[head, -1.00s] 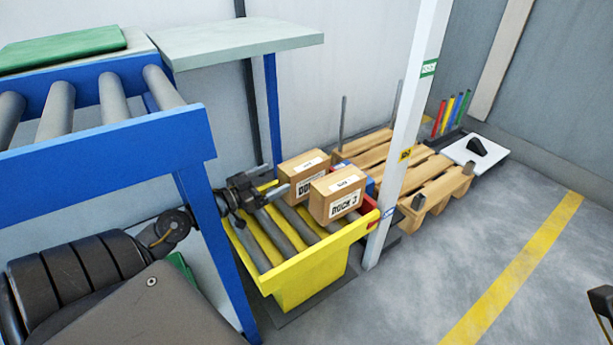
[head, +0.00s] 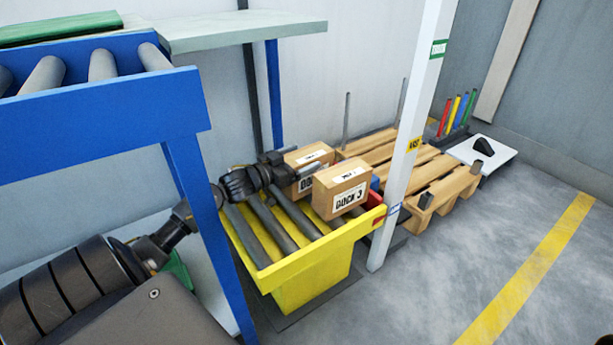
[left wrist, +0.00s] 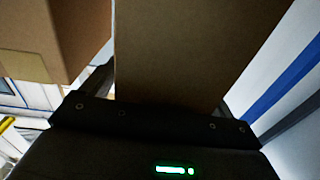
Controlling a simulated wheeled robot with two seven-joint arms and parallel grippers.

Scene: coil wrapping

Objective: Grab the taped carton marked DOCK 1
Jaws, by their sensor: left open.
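Two cartons sit side by side at the far end of a yellow-framed roller conveyor. My left gripper (head: 287,167) is open at the rear carton's left side, low over the rollers. In the left wrist view, the rear carton's plain brown face (left wrist: 175,55) fills the space ahead of the jaws, very close. The front carton (left wrist: 60,35) is at upper left there. My right gripper is not recognisable.
The yellow roller conveyor (head: 313,255) stands beside a white post (head: 410,140). A wooden pallet (head: 445,185) lies behind the post. A blue-framed roller rack (head: 100,125) stands close to my left arm. Open floor (head: 480,250) lies to the right.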

